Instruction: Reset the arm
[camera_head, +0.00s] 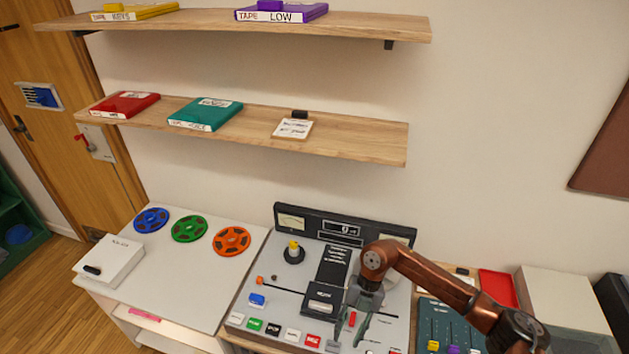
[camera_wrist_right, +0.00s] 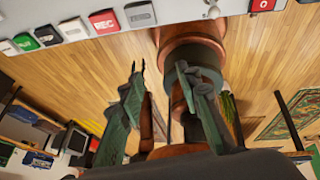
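My right arm, copper-coloured, comes in from the lower right of the head view. Its gripper (camera_head: 352,325) points down over the right half of the tape machine (camera_head: 290,300). In the right wrist view the two green-grey fingers of this gripper (camera_wrist_right: 160,75) stand apart with nothing seen between them. Whether the fingertips touch the machine cannot be told. A small arm with an orange knob (camera_head: 260,281) is at the machine's left side. My left gripper is not in view.
The machine has a row of buttons, including a red REC button (camera_wrist_right: 102,21), and a black knob with a yellow top (camera_head: 294,253). Blue, green and orange reels (camera_head: 231,241) lie on the white table (camera_head: 190,285) to the left. Shelves with tape boxes (camera_head: 206,114) hang above.

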